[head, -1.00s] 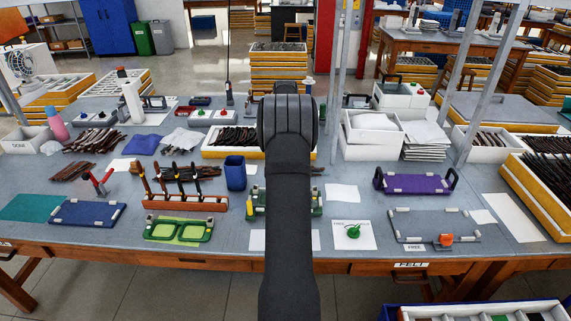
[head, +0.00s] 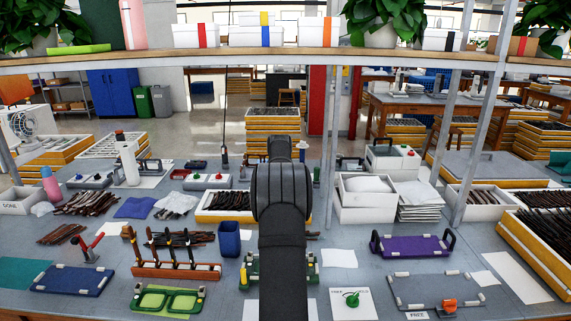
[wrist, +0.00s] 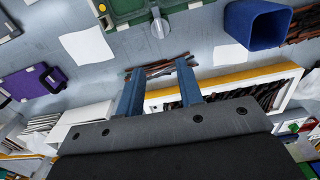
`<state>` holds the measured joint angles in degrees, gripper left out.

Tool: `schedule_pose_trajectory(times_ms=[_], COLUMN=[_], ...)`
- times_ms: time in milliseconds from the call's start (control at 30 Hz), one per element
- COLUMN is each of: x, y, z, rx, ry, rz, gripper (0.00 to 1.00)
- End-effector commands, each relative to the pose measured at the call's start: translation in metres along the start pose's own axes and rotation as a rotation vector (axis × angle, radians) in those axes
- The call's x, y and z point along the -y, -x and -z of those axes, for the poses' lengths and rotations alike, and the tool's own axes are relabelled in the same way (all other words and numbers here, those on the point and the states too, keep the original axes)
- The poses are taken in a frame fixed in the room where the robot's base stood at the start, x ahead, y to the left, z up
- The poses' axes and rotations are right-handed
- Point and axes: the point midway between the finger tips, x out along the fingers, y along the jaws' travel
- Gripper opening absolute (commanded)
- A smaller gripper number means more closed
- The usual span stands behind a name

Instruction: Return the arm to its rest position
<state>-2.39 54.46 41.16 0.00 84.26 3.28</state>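My arm (head: 283,200) rises up the middle of the head view, and its far end hides my gripper there. In the wrist view my gripper (wrist: 160,68) shows two blue fingers set well apart, with nothing between them. It is above the bench and apart from everything on it. Beyond the fingertips lie a few dark frame pieces and a green fixture (wrist: 140,12). Another green fixture (head: 250,272) is partly hidden behind my arm.
A blue cup (head: 229,238) and an orange tool rack (head: 175,270) stand left of my arm. A purple fixture (head: 412,246) and white bins (head: 365,205) are to the right. An overhead shelf (head: 280,55) with boxes and plants crosses the top. Frame-filled trays stand behind.

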Motion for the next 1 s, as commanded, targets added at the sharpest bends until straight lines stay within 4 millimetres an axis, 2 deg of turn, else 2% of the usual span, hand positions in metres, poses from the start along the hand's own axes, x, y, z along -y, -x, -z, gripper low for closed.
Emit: schedule_pose_trajectory(times_ms=[600, 800, 1000], x=[0.000, 0.000, 0.000], y=[-0.122, -0.148, -0.159], z=[-0.001, -0.001, -0.001], rx=[0.004, 0.003, 0.002], ry=[0.000, 0.000, 0.000], rz=[0.000, 0.000, 0.000], gripper=[0.34, 0.34, 0.34])
